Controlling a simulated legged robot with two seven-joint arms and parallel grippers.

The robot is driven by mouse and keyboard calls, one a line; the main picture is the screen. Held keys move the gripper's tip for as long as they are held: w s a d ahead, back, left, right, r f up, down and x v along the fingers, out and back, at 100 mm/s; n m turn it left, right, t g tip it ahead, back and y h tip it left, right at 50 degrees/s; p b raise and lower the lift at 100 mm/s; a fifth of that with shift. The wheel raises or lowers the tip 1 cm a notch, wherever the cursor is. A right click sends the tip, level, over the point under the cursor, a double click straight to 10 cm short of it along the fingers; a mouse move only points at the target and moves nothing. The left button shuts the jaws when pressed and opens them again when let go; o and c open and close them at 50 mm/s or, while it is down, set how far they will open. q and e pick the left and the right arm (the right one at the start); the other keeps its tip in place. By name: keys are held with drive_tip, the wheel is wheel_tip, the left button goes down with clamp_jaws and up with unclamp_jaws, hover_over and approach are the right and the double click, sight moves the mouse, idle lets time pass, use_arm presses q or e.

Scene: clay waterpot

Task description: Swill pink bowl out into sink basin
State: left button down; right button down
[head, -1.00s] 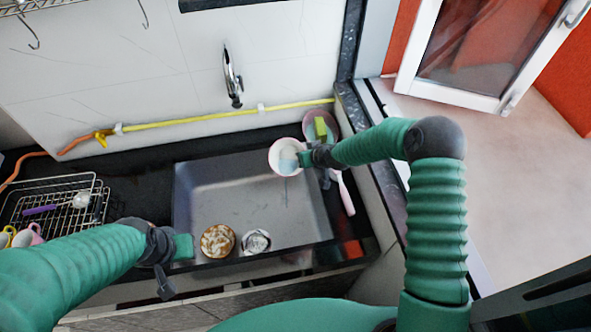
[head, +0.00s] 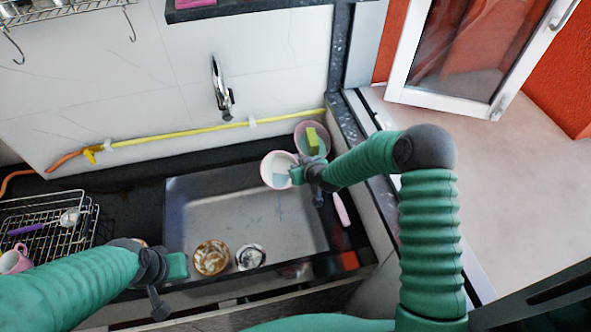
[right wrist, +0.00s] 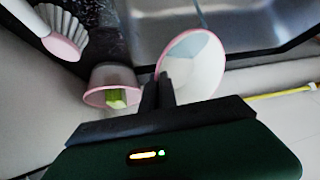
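The pink bowl (head: 270,172), white inside with a pink rim, is over the back right corner of the sink basin (head: 215,200).
A pink pot (head: 318,149) holding a yellow-green sponge (head: 312,139) stands behind my right gripper. Two dirty dishes (head: 211,258) (head: 250,256) sit at the basin's front. A faucet (head: 222,92) is behind; a wire rack (head: 45,235) is left.

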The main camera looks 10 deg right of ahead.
idle(0.3)
drive_tip(key=shift+s+t+b, duration=0.2)
drive_tip(key=shift+t+b, duration=0.1)
drive_tip(key=shift+b, duration=0.2)
drive_tip(key=shift+s+a+r+t+b, duration=0.1)
drive_tip(key=shift+r+t+b, duration=0.1)
drive_tip(key=shift+t+b, duration=0.15)
drive_tip(key=shift+r, duration=0.15)
